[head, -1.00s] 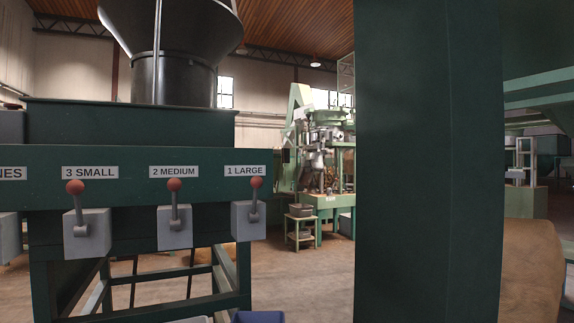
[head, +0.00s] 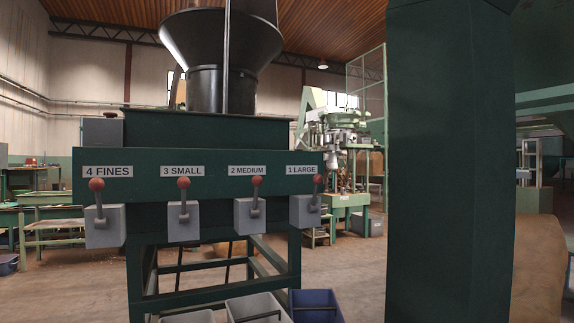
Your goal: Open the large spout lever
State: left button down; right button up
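The large spout lever (head: 317,188) is a grey handle with a red ball knob, on a grey box (head: 303,212) under the "1 LARGE" label (head: 301,170). It is the rightmost lever on the green hopper panel (head: 140,182), and its knob points up. The medium lever (head: 256,192), small lever (head: 184,194) and fines lever (head: 97,195) stand in a row to its left, knobs also up. Neither of my grippers shows in the head view.
A green column (head: 447,170) stands to the right of the panel, close to me. Grey bins (head: 254,306) and a blue bin (head: 315,304) sit below the spouts. A large brown sack (head: 538,265) stands at the far right. Bare floor shows at left.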

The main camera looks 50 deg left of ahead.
aim_at(317, 178)
jog(key=k, duration=0.1)
jog(key=u, duration=0.75)
jog(key=i, duration=0.25)
jog(key=u, duration=0.05)
